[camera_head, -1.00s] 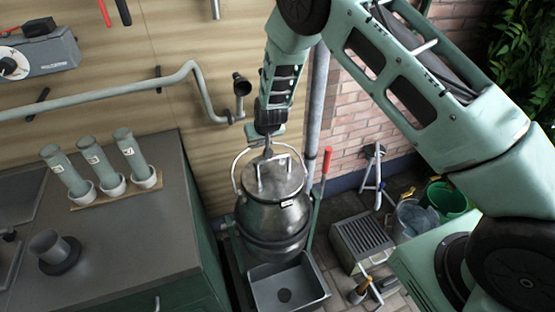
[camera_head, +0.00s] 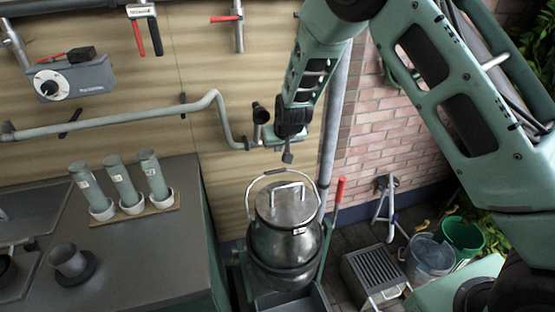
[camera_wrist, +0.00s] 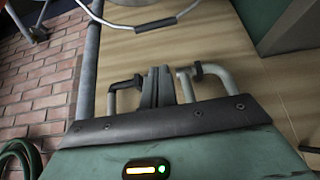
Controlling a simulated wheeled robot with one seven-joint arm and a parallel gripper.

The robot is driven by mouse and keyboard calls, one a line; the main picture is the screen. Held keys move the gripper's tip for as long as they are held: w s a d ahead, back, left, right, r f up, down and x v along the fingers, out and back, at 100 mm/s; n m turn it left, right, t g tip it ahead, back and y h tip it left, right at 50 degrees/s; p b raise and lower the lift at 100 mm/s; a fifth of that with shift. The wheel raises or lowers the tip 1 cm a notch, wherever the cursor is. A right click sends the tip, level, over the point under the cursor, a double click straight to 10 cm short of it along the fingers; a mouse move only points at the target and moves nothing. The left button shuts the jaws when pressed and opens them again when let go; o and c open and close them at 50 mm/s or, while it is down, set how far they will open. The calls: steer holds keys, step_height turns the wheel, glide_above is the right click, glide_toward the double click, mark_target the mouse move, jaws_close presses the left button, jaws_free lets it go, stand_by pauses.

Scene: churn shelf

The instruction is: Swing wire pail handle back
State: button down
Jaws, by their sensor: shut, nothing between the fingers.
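The lid has a fixed bar handle on top. The pail's wire handle (camera_head: 250,194) stands raised in an arch, with a dark grip (camera_head: 268,172) at its top on the wall side. The grip (camera_wrist: 156,24) and part of the wire also show at the top of the wrist view. My gripper (camera_head: 288,157) is shut and empty, just above and right of the grip, apart from it. Its fingers (camera_wrist: 160,86) show together in the wrist view.
A pipe (camera_head: 160,115) runs along the wall behind. A counter (camera_head: 140,250) with several grey tubes (camera_head: 118,178) stands at left. A red-handled lever (camera_head: 340,190) is right of the pail. A slatted stool (camera_head: 376,275) and buckets (camera_head: 462,236) stand at right.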

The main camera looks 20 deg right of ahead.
steer(key=shift+w+v, duration=0.15)
steer(key=shift+v, duration=0.6)
steer(key=shift+w+v, duration=0.15)
steer(key=shift+v, duration=0.6)
steer(key=shift+r, duration=0.2)
steer(key=s+a+r+n+g+y, duration=0.1)
steer(key=s+a+r, duration=0.2)
steer(key=s, duration=0.4)
steer(key=s+a+r+n+g+y, duration=0.1)
steer(key=s+a+r+n+g, duration=0.2)
steer(key=s, duration=0.5)
steer(key=s+a+r+y, duration=0.1)
steer(key=s+a+r, duration=0.1)
steer(key=s+a, duration=0.35)
steer(key=s+d+r+n+g+h, duration=0.1)
steer(key=s+d+n, duration=0.1)
steer(key=s, duration=0.8)
steer(key=s+d+r+n+g+h, duration=0.1)
steer(key=s+d+r, duration=0.1)
steer(key=s, duration=0.9)
steer(key=shift+d+n, duration=0.25)
steer(key=shift+n, duration=0.15)
